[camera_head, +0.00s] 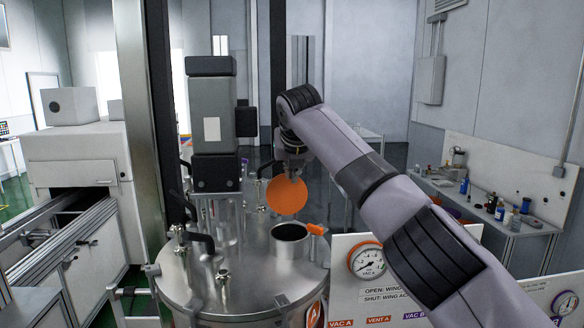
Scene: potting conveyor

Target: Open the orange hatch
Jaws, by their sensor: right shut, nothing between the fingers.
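The orange hatch (286,196) is a round disc that stands raised above a short steel port (291,250) on the tank lid, its flat face toward me. The port's mouth is uncovered and dark inside. A small orange handle (317,229) sticks out at the right of the port's rim. My right gripper (293,172) points down at the top of the disc and is shut with nothing in it. It overlaps the disc's upper edge in the picture; I cannot tell whether they touch. My left gripper is out of view.
The round steel tank lid (190,283) carries clamps and a grey motor unit (212,120) left of the hatch. A panel with a gauge (367,261) stands at front right. A steel post (150,150) rises at left. A workbench (480,215) is far right.

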